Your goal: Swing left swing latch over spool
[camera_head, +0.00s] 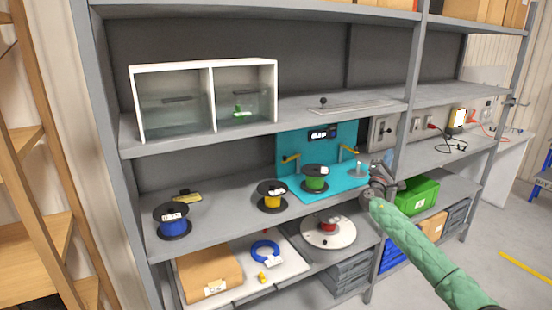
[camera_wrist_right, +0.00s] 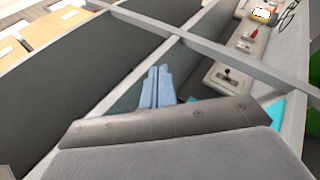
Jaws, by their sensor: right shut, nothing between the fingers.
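A black spool wound with green (camera_head: 315,183) sits on the turquoise base (camera_head: 345,184) of a fixture on the middle shelf. The left swing latch (camera_head: 291,158), yellow, is on the turquoise back panel, up and left of the spool and apart from it. A second yellow latch (camera_head: 347,150) is on the panel to the right. My right gripper (camera_head: 378,166) is right of the fixture, near the shelf upright, apart from both latches. Its blue fingers (camera_wrist_right: 157,87) are shut and empty in the right wrist view, which shows neither spool nor latch. My left gripper is not in view.
A yellow spool (camera_head: 271,201) and a blue spool (camera_head: 173,226) stand to the left on the same shelf. A grey peg (camera_head: 358,169) stands on the base's right side. A white open-front box (camera_head: 211,67) sits above. The shelf upright (camera_head: 408,110) is close to my right gripper.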

